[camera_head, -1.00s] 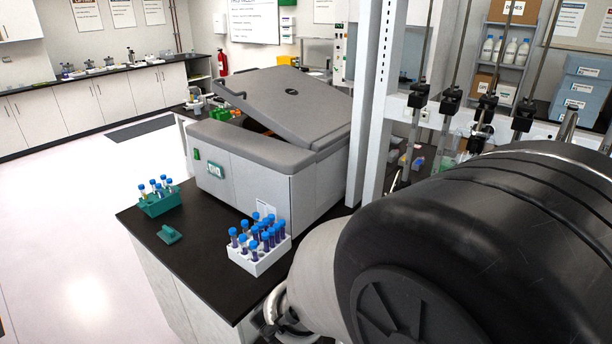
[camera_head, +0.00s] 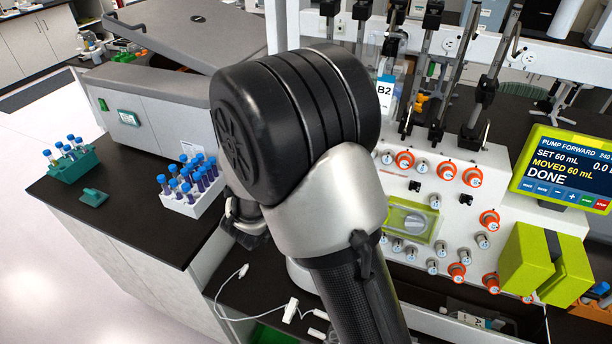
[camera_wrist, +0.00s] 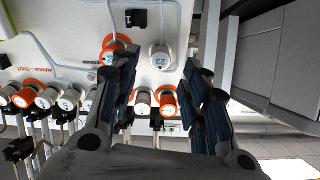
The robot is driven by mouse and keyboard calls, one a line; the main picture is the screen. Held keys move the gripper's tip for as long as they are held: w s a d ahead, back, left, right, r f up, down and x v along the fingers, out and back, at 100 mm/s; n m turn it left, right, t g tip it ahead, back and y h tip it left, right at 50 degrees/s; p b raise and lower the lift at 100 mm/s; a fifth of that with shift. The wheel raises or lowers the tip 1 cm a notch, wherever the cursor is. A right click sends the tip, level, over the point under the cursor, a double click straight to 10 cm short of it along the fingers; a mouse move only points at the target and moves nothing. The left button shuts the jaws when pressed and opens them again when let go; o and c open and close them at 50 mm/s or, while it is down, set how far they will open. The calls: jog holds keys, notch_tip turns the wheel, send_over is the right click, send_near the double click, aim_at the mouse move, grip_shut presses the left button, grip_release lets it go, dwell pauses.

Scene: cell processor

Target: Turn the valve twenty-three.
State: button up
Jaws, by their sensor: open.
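Valve 23 (camera_wrist: 160,57) is a pale round knob with no orange collar, set on the white panel. It shows in the upper middle of the wrist view with its number facing me. My gripper (camera_wrist: 160,74) is open; its two dark fingers stand left and right of the knob in the picture, with a gap to each side. I cannot tell whether the fingertips reach past the knob. In the head view I cannot pick out valve 23, and my arm hides part of the panel.
An orange-collared valve (camera_wrist: 113,48) sits close left of the left finger. Another orange-collared valve (camera_wrist: 168,101) shows lower between the fingers. A grey cabinet (camera_wrist: 268,62) is at the right. In the head view, a pump screen (camera_head: 566,172) reads DONE, and a tube rack (camera_head: 196,199) stands on the bench.

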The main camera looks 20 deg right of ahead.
jog(key=shift+b+x, duration=0.35)
jog(key=shift+x, duration=2.05)
grip_shut()
